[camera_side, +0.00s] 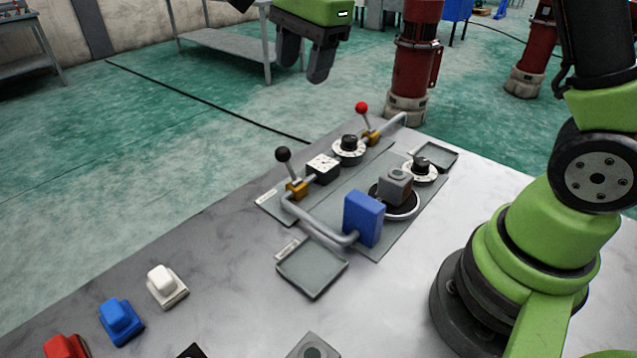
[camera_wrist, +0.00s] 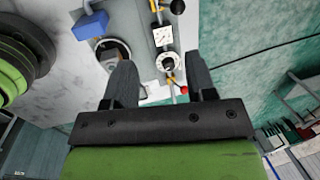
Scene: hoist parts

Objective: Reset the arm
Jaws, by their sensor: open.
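My gripper (camera_side: 305,62) is at the top of the side view, raised well above the table. Its two dark fingers are apart with nothing between them, and they also show apart in the wrist view (camera_wrist: 162,80). Below it on the table (camera_side: 215,237) is a grey panel (camera_side: 390,225) with pipes, dials and two levers, one with a black knob (camera_side: 283,154) and one with a red knob (camera_side: 361,107). A grey block (camera_side: 395,187) sits on a round dark plate on the panel. A blue block (camera_side: 364,218) stands beside it.
Two shallow grey trays lie beside the panel, one in front (camera_side: 312,267) and one behind (camera_side: 437,154). White (camera_side: 166,285), blue (camera_side: 121,320) and red (camera_side: 67,347) pieces line the table's front left. The air around my gripper is clear.

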